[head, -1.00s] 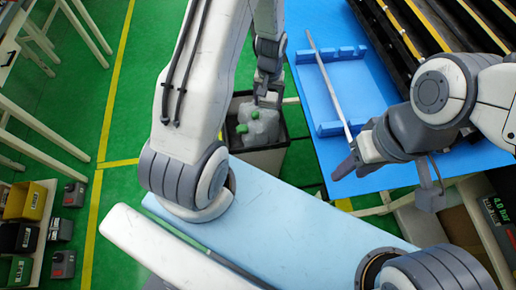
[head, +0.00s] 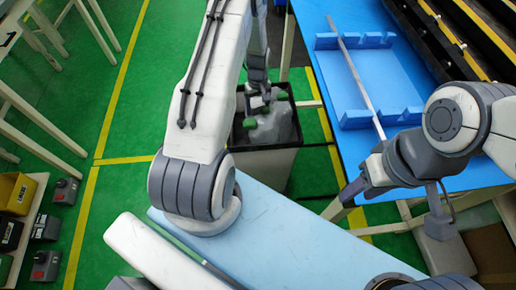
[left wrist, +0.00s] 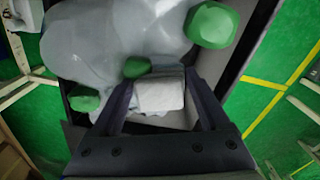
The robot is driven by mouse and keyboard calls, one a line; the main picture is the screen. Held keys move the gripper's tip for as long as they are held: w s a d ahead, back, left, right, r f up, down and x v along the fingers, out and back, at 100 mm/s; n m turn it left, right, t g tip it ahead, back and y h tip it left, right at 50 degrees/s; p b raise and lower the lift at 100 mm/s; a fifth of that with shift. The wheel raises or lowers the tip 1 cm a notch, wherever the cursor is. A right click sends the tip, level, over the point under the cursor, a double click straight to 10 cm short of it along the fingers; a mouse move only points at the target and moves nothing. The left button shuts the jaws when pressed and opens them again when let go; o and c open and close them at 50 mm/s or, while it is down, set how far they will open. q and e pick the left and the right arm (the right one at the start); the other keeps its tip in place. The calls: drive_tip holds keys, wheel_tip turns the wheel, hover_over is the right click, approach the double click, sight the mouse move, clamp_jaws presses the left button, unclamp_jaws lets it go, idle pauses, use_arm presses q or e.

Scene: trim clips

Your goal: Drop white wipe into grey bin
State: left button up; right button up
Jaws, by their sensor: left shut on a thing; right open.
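The white wipe (left wrist: 160,92) is a small folded pad between the fingers of my left gripper (head: 258,91), which is shut on it. In the head view the wipe cannot be made out. The grey bin (head: 262,166) is an open box with a dark rim, standing on the floor. My left gripper is over its opening. Inside the bin are crumpled, clear grey bottles (head: 272,124) with green caps, seen large and close below the wipe in the left wrist view (left wrist: 110,40). My right gripper (head: 352,190) is open at the near left edge of the blue table.
The blue table (head: 308,20) right of the bin bears a blue tray (head: 385,82) with a long grey strip across it. Dark racks with yellow edges stand at the far right. Small yellow and black boxes are at lower left. Green floor is free left of the bin.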

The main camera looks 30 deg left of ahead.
use_arm(q)
wheel_tip(320, 180, down, 2)
drive_tip(key=shift+f+b, duration=0.2)
drive_tip(key=shift+b, duration=0.35)
drive_tip(key=o, duration=1.3)
wheel_tip(320, 180, up, 11)
drive_tip(key=shift+f, duration=0.2)
